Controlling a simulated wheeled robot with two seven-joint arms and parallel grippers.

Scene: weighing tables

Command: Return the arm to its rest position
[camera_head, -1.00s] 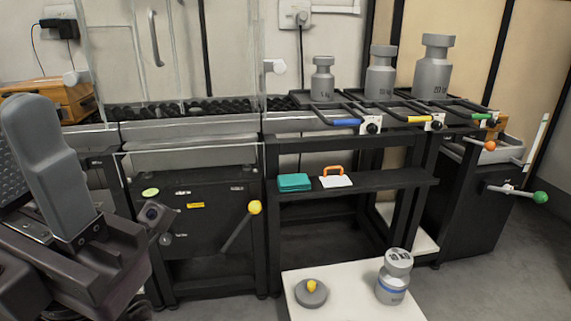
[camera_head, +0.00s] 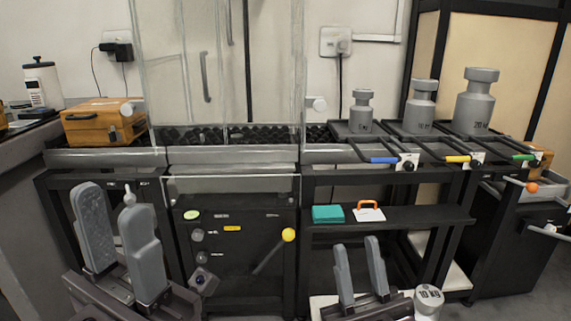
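My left gripper (camera_head: 118,225) is at the lower left, in front of the dark cabinet. Its two grey fingers point up and stand apart. A small grey knob shape (camera_head: 128,194) shows by its right fingertip; I cannot tell what it belongs to. My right gripper (camera_head: 358,255) is at the bottom centre, in front of the low white surface (camera_head: 322,302). Its two fingers point up with a clear gap and nothing between them. Most of both arms is out of view.
A 10 KG weight (camera_head: 428,301) stands right of my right gripper. Behind are the cabinet with a yellow-knobbed lever (camera_head: 288,236), a glass enclosure (camera_head: 225,75), a shelf with a teal cloth (camera_head: 328,213), and three grey weights (camera_head: 474,100) above. An orange case (camera_head: 101,121) sits at left.

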